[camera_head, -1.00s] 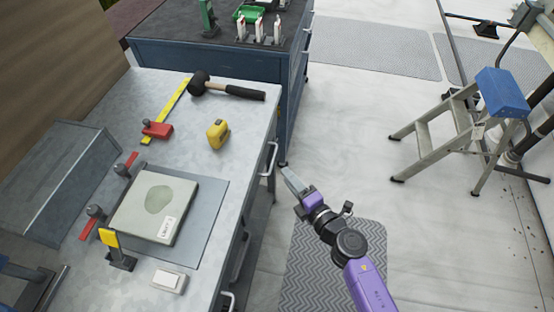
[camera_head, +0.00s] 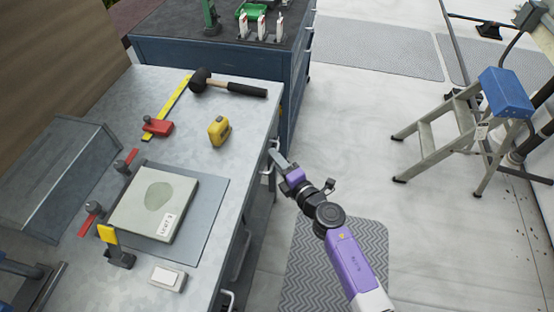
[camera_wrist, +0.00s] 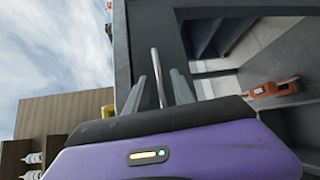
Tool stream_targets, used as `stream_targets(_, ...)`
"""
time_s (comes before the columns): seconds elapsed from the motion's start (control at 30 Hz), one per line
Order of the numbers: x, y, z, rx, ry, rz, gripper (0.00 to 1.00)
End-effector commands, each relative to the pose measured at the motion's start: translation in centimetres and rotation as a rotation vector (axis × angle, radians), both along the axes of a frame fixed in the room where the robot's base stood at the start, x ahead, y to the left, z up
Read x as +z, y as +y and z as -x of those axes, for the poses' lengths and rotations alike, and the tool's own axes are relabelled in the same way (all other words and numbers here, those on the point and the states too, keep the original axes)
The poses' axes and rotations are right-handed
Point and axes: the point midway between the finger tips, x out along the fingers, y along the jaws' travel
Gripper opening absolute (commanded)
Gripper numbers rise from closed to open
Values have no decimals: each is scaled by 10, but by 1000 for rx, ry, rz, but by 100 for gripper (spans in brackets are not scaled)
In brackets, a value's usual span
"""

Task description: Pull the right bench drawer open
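The grey metal bench (camera_head: 255,95) fills the left of the head view, its front facing right. A pale bar handle (camera_head: 266,160) stands out from the front near the far end; the drawer face behind it is mostly hidden. My gripper (camera_head: 277,160) is right at this handle, reaching in from the right. In the wrist view the handle shows as a thin bar (camera_wrist: 157,72) between the two grey fingers of my gripper (camera_wrist: 158,92). The fingers are apart, with a gap on each side of the bar.
A mallet (camera_head: 230,85), yellow tape measure (camera_head: 219,130) and grey-green slab (camera_head: 152,205) lie on the bench top. A dark blue cabinet (camera_head: 200,60) stands beyond it. A stepladder (camera_head: 465,125) stands at right. The floor (camera_head: 350,130) between is clear.

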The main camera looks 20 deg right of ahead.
Motion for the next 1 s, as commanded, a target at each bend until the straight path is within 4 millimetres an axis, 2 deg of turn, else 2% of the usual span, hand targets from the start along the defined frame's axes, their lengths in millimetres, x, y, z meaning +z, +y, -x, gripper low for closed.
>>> stream_targets(0.03,0,0,0,0,0,0,19)
stream_targets(0.13,0,0,0,0,0,0,0)
stream_targets(1.0,0,0,0,0,0,0,0)
